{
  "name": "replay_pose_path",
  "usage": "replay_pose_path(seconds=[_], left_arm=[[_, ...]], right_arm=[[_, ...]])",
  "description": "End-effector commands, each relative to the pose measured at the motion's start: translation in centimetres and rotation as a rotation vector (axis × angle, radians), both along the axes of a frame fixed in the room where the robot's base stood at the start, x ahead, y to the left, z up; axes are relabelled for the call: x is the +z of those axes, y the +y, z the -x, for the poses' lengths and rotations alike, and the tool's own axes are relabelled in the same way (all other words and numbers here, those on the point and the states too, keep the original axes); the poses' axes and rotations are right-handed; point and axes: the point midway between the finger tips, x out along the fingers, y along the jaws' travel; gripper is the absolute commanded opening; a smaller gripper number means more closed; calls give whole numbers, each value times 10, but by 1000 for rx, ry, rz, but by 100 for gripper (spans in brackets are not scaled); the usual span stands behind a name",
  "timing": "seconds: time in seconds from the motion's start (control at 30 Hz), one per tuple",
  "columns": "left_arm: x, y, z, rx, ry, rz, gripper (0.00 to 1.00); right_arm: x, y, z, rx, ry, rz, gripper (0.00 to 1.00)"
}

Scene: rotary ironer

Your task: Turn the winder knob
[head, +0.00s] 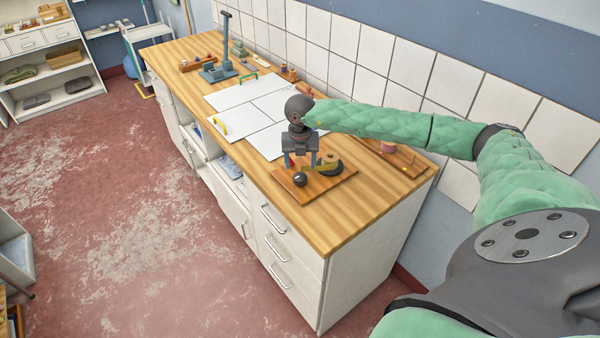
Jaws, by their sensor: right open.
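The winder has a brown wooden base board (339,184) near the front end of the wooden counter. A round black knob (300,179) shows at its front left edge. Other dark winder parts (332,168) sit further right on the board, partly hidden. My right gripper (300,166) points down over the board, its two fingers spread apart and empty, just behind the knob in the picture. I cannot tell whether a finger touches the winder. My left gripper is out of view.
White panels (245,100) lie on the counter (345,222) behind the winder. A grey stand (218,72) with a tall post is at the far end. Tiled wall (400,65) borders the right side. The counter's front corner is bare.

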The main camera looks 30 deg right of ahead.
Motion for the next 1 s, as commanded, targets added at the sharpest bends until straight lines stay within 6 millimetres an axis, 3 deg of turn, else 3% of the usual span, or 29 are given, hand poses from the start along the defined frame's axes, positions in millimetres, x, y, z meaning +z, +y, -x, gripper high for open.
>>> replay_pose_path(seconds=[0.23, 0.5, 0.83, 1.0], left_arm=[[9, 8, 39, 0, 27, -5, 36], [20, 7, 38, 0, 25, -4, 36], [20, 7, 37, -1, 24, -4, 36], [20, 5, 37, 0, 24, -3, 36]], right_arm=[[-29, 1, 1, 2, 1, -2, 63], [-55, 1, 1, 2, 1, -3, 63], [-58, 1, 0, 2, 0, -2, 63], [-58, 1, 0, 2, 0, -2, 30]])
